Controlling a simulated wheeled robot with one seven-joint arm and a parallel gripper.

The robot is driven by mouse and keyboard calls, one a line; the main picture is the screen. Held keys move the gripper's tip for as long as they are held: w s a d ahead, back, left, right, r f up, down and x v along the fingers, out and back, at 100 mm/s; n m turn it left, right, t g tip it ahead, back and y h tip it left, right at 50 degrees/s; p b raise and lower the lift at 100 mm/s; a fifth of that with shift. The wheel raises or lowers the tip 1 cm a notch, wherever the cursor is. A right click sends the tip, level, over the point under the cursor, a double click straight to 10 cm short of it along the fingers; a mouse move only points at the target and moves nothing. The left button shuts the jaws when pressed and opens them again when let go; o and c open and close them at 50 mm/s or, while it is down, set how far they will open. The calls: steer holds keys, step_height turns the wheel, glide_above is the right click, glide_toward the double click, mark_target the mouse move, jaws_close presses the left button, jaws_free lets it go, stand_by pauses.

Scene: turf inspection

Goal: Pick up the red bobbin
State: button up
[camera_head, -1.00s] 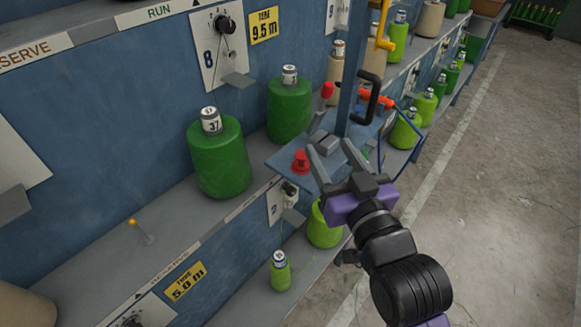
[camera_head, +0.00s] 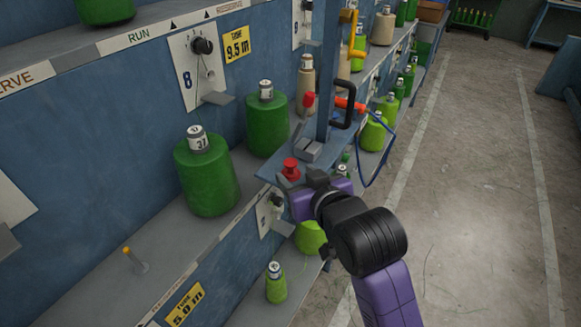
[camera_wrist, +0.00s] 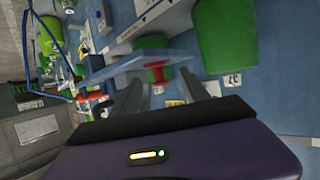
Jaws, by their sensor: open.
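The red bobbin (camera_head: 291,169) stands upright on a small blue shelf that juts out from the racks, near the shelf's front corner. In the wrist view a small red patch, likely the bobbin (camera_wrist: 156,73), shows ahead of and between the fingers. My gripper (camera_wrist: 165,92) is open, with nothing between its fingers. In the head view my gripper (camera_head: 297,182) is just below and right of the bobbin, with its fingers largely hidden by its own body. I cannot tell whether a finger touches the bobbin.
Large green bobbins (camera_head: 207,175) stand on the grey ledge to the left. A grey block (camera_head: 308,151), a blue post (camera_head: 325,80) with a black handle (camera_head: 343,105) and an orange tool with a blue cord are close behind. Lime bobbins stand below. The floor at right is clear.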

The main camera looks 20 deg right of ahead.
mark_target(293, 168)
steer(key=w, duration=0.3)
steer(key=shift+w+d+f+p, duration=0.1)
steer(key=shift+w+f+p, duration=0.1)
steer(key=shift+w+p, duration=0.15)
steer(key=shift+w+f, duration=0.25)
steer(key=shift+w, duration=0.3)
jaws_close()
